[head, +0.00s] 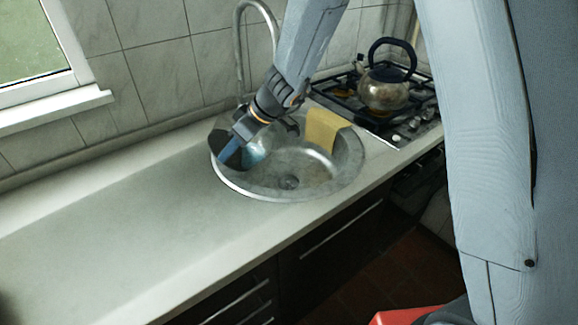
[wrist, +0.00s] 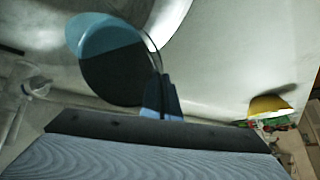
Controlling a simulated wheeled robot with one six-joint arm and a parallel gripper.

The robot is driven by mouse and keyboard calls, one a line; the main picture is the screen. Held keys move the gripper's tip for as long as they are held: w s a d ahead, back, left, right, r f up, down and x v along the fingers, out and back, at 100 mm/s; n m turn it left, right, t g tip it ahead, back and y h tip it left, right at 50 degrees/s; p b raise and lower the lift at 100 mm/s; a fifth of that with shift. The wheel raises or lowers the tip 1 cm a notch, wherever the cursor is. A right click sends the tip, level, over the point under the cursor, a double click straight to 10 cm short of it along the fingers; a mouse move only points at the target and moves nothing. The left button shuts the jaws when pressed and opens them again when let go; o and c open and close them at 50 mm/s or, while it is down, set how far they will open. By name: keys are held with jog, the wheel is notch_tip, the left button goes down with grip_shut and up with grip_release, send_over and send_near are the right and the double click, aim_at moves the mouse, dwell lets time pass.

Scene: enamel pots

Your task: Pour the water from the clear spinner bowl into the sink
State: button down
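The round sink (head: 340,180) is set in the counter, with its drain in the basin floor. My gripper (head: 229,150) is over the sink's left rim, pointing down to the left. In the wrist view its fingertips (wrist: 161,100) are closed on the rim of the clear spinner bowl (wrist: 125,75). The bowl looks tipped on its side, part pale blue and part dark. In the head view the bowl (head: 256,154) shows beside the fingers at the left of the sink, partly hidden by my gripper. I cannot tell how much water is in it.
A curved tap (head: 239,50) rises behind the sink, partly behind my arm. A yellow cloth (head: 323,128) hangs over the sink's back right rim. A kettle (head: 384,92) stands on the gas hob (head: 408,123) at right. The counter (head: 110,235) left of the sink is clear.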

aim_at(255, 162)
jog(key=shift+d+f+y+b, duration=0.25)
jog(key=shift+y+b, duration=0.15)
jog(key=shift+b, duration=0.25)
jog(key=shift+d+r+y, duration=0.4)
jog(key=shift+y, duration=0.6)
jog(key=shift+w+d+r+m+y, duration=0.1)
jog(key=shift+d+r+m+y, duration=0.05)
jog(key=shift+d+y, duration=0.55)
jog(key=shift+w+d+r+m+y, duration=0.15)
jog(key=shift+d+y, duration=0.35)
jog(key=shift+y, duration=0.4)
dwell(0.7)
jog(key=shift+d+r+b, duration=0.1)
jog(key=shift+d+b, duration=0.1)
jog(key=shift+b, duration=0.3)
jog(key=shift+d+r+y+b, duration=0.15)
jog(key=shift+d+y+b, duration=0.15)
jog(key=shift+d+r+y+b, duration=0.6)
jog(key=shift+d+b, duration=0.35)
jog(key=shift+b, duration=0.15)
